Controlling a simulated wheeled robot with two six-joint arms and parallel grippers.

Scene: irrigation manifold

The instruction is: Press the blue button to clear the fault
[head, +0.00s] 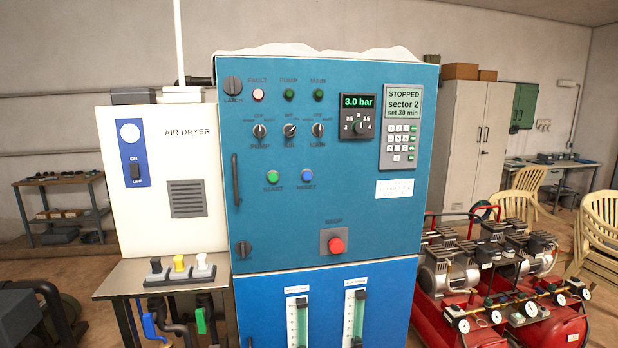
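The blue button (307,176) sits on the teal control cabinet door (345,225), right of the green start button (272,177). The label under it seems to read RESET. The fault lamp (258,95) at the top left of the door is pale pink and looks lit. The pump lamp (289,95) and main lamp (319,95) are dark green. The keypad display (404,104) reads "STOPPED sector 2 set 30 min". The pressure display (357,101) reads 3.0 bar. Neither of my grippers shows in the head view.
A red stop button (337,245) protrudes below on the same door. Three selector knobs (289,131) sit above the blue button. A white air dryer (160,185) stands left, with red compressors (480,295) right. Nothing blocks the view of the blue button.

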